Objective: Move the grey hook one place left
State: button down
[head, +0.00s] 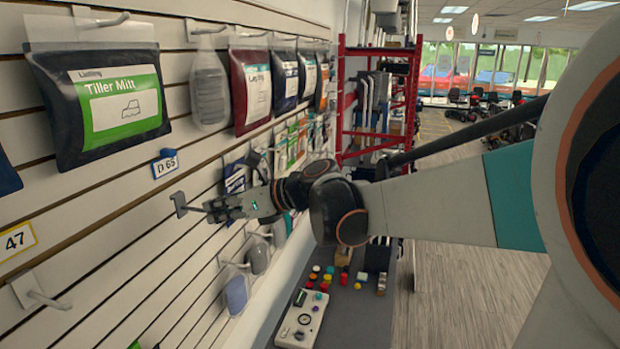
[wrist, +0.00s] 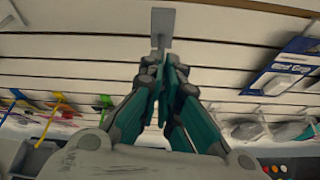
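The grey hook has a small flat back plate (head: 180,204) and a thin prong pointing out from the slatted wall. My gripper (head: 208,208) is at the prong, with its fingers together around it. In the wrist view the hook's plate (wrist: 162,22) stands upright just beyond my closed fingertips (wrist: 164,62), and the fingers hide most of the prong. The plate is close to the wall, below the blue "D 65" label (head: 166,163). I cannot tell whether it sits in a groove or is just clear of it.
An empty pale hook (head: 40,295) is at lower left, below the yellow "47" label (head: 17,241). The Tiller Mitt pack (head: 105,95) hangs above. Blue packs (head: 236,178) and grey items (head: 258,258) hang to the right. Bare slats lie left of my gripper.

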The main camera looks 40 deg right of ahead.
jog(key=shift+s+a, duration=0.4)
jog(key=shift+s, duration=0.15)
jog(key=shift+s+a, duration=0.1)
jog(key=s+a+p, duration=0.2)
jog(key=s+a, duration=0.4)
jog(key=a, duration=0.3)
jog(key=shift+s+f+p, duration=0.15)
jog(key=shift+s+p, duration=0.1)
jog(key=shift+p, duration=0.1)
dwell(0.5)
jog(key=shift+d+b, duration=0.1)
jog(key=shift+b, duration=0.25)
dwell(0.5)
jog(key=shift+w, duration=0.4)
jog(key=shift+w+a+b, duration=0.8)
jog(key=shift+w+a, duration=0.6)
jog(key=shift+w, duration=0.2)
dwell(1.3)
jog(key=shift+f+t, duration=0.15)
jog(key=shift+t, duration=0.15)
dwell(0.5)
jog(key=shift+w+a+b, duration=0.2)
jog(key=shift+b, duration=0.15)
